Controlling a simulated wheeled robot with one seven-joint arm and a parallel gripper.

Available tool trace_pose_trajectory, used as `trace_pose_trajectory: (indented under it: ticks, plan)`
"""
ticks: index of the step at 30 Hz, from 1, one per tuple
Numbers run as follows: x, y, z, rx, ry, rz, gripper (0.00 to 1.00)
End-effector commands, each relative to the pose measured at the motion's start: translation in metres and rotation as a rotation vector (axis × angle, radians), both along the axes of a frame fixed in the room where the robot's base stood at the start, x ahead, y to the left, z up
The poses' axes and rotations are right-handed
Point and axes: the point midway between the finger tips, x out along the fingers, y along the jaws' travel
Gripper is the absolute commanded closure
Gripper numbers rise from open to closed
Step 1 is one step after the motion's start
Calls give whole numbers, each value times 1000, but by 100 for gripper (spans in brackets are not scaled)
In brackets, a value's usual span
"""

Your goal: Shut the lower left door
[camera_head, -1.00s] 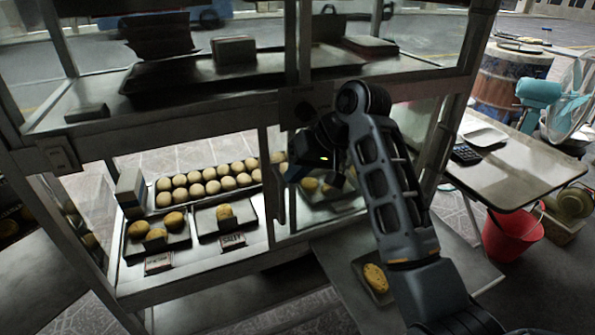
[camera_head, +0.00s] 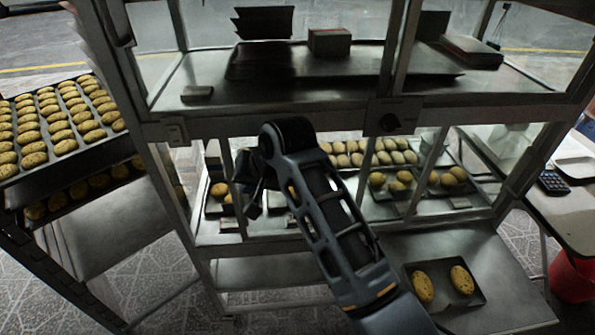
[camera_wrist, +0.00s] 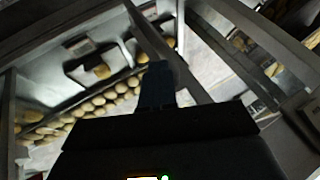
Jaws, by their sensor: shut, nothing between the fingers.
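The lower compartment of the metal and glass cabinet (camera_head: 300,122) is in the middle of the head view, with trays of buns inside. A slim upright frame bar (camera_head: 229,170) stands near its left end. It looks like an edge of the lower left door, but I cannot tell surely how far that door is open. My gripper (camera_head: 249,199) is shut and empty in front of the lower left part, close beside this bar. Whether it touches is hidden by my own arm. In the wrist view my gripper (camera_wrist: 157,82) points towards metal frame bars and buns.
A rack with bread trays (camera_head: 70,155) stands close at the left. A low metal shelf with a small tray of two breads (camera_head: 444,285) juts out at the lower right. A table with a calculator (camera_head: 551,182) is at the far right.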

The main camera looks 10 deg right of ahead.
Motion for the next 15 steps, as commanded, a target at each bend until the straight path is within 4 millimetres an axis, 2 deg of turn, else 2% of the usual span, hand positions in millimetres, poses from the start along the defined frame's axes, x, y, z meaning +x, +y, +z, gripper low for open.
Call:
trace_pose_trajectory:
  ticks: [1,6,12,15]
  plan:
    - [-1,20,2,0,-1,8,100]
    - [0,72,0,-1,-2,6,100]
    - [1,115,-1,0,-1,3,100]
    - [1,129,-1,-1,-1,2,100]
